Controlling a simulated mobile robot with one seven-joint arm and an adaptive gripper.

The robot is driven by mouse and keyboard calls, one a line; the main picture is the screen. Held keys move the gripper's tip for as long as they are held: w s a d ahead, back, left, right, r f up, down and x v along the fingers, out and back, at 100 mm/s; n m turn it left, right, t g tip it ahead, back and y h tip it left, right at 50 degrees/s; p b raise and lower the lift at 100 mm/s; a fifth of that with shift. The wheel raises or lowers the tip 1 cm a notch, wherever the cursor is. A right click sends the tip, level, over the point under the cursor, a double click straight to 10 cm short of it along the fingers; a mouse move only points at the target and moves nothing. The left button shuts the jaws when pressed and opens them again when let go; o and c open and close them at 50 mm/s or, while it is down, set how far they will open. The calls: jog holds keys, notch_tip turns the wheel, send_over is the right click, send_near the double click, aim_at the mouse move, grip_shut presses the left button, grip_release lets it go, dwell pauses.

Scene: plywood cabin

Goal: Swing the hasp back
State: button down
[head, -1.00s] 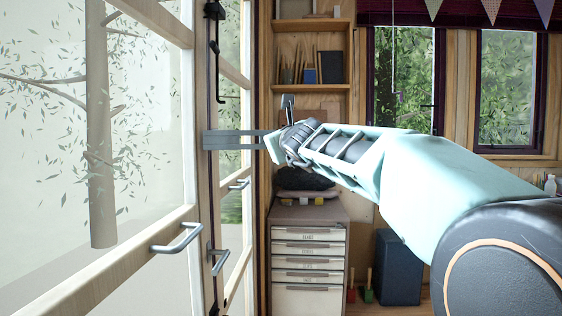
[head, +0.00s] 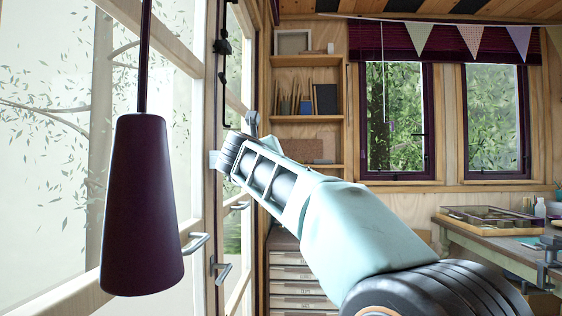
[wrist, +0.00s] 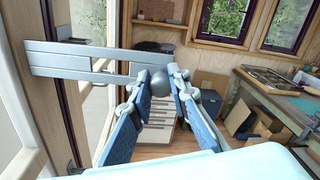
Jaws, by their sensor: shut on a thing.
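The hasp (wrist: 75,62) is a grey slotted metal strap in the wrist view. It runs from the pale wooden door frame at the left, across a dark upright edge, to my gripper (wrist: 161,82). My gripper is shut on a round grey knob (wrist: 163,88) at the strap's right end. In the head view my gripper (head: 219,160) is beside the glazed door, its fingers mostly hidden by my own arm. Only a small grey bit, perhaps the hasp, shows there; the rest is hidden.
A dark hanging lamp (head: 142,210) is close in front at the left. Door handles (head: 221,272) stick out below my gripper. A drawer unit (head: 297,278) stands behind my arm, and a workbench (head: 490,245) is at the right.

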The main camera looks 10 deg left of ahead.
jog(key=shift+s+a+f+m+g+h+p, duration=0.1)
jog(key=shift+s+a+m+h+p, duration=0.1)
jog(key=shift+s+m+h, duration=0.25)
jog(key=shift+s+a+m+g+h+p, duration=0.1)
jog(key=shift+s+a+m+h+p, duration=0.2)
jog(key=shift+s+h, duration=0.35)
jog(key=shift+s+a+f+m+g+h+p, duration=0.15)
jog(key=shift+s+m+h, duration=0.2)
jog(key=shift+s+h, duration=0.2)
jog(key=shift+r, duration=0.1)
jog(key=c, duration=1.8)
grip_release()
jog(key=shift+r, duration=0.1)
jog(key=v, duration=1.2)
jog(key=shift+d, duration=0.1)
